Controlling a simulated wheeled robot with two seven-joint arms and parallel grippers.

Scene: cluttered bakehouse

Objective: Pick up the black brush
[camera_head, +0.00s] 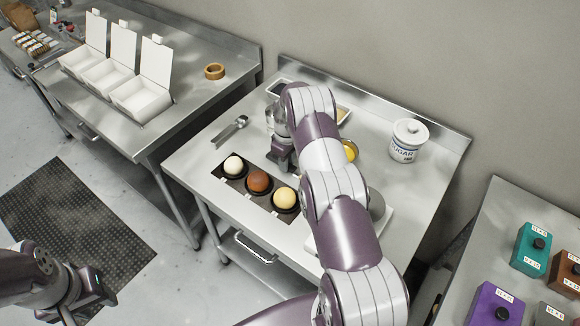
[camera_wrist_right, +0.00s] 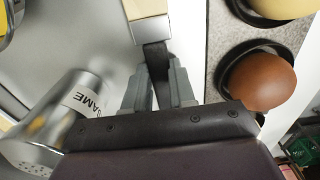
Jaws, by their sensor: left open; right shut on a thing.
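In the right wrist view, the black brush (camera_wrist_right: 155,58) stands between the two grey fingers of my right gripper (camera_wrist_right: 159,88), which is shut on its dark, narrow part. A pale, cream-coloured block-like end of the brush shows beyond the fingertips. In the head view, my right gripper (camera_head: 283,160) is low over the steel table, just behind the tray of round pastries, and my arm hides the brush there. I cannot tell whether the brush is off the table. My left gripper (camera_head: 88,298) is open and empty at the lower left, over the floor.
A metal sesame shaker (camera_wrist_right: 62,118) is close beside my right gripper. The dark tray holds a brown ball (camera_head: 258,181) and two pale ones. A sugar jar (camera_head: 408,140) stands at the back right, a metal scoop (camera_head: 230,128) at the left. White boxes (camera_head: 142,97) stand on the left table.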

